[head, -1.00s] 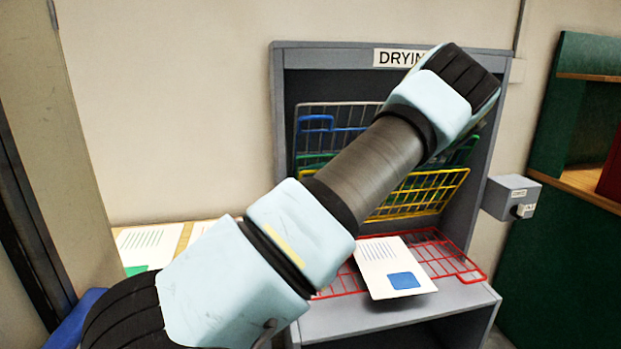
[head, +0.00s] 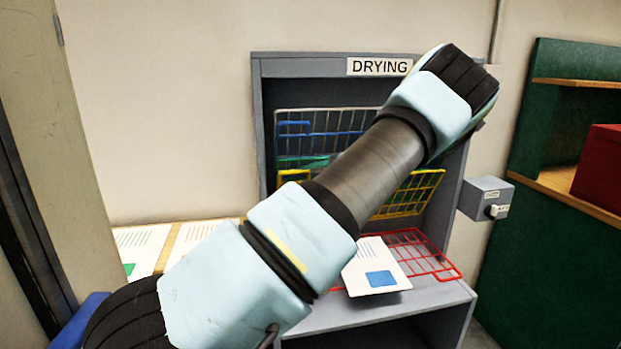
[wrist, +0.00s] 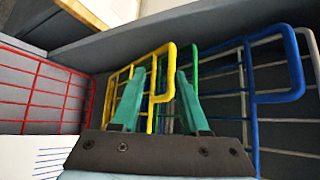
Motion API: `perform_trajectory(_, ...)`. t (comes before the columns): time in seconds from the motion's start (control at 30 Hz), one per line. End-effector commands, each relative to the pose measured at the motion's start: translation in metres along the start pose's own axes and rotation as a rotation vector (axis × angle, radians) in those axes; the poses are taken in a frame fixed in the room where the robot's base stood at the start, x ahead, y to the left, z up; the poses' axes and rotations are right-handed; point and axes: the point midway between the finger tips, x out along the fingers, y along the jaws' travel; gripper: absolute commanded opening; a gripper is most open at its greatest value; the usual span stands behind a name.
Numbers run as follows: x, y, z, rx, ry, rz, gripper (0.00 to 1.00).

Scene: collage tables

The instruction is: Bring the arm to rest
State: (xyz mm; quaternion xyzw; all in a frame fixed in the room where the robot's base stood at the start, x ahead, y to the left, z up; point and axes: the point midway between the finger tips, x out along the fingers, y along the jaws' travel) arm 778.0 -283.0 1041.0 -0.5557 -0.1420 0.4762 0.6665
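My arm (head: 365,175) crosses the head view from lower left to upper right, bent and raised in front of the drying rack (head: 262,120). My gripper is hidden in the head view. In the wrist view my gripper (wrist: 160,75) has two green fingers spread apart, with nothing held between them. The yellow wire shelf (wrist: 152,100) shows behind and between the fingers; I cannot tell how close it is.
A printed card (head: 370,262) lies on the lowered red wire shelf (head: 425,250). Yellow, green and blue (head: 296,128) shelves are tilted up inside the rack. A grey switch box (head: 486,198) is to the right, beside a green shelf unit (head: 540,240) holding a red box (head: 602,165).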

Motion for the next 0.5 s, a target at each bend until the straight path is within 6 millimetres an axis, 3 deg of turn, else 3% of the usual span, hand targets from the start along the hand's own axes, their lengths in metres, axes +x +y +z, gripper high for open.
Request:
perform_trajectory(0.33,0.005,0.003,0.006,-0.006,-0.007,0.024,0.45)
perform_trajectory(0.43,0.023,0.015,0.026,-0.032,-0.022,0.12,0.45)
perform_trajectory(0.5,0.04,0.031,0.05,-0.068,-0.038,0.239,0.45)
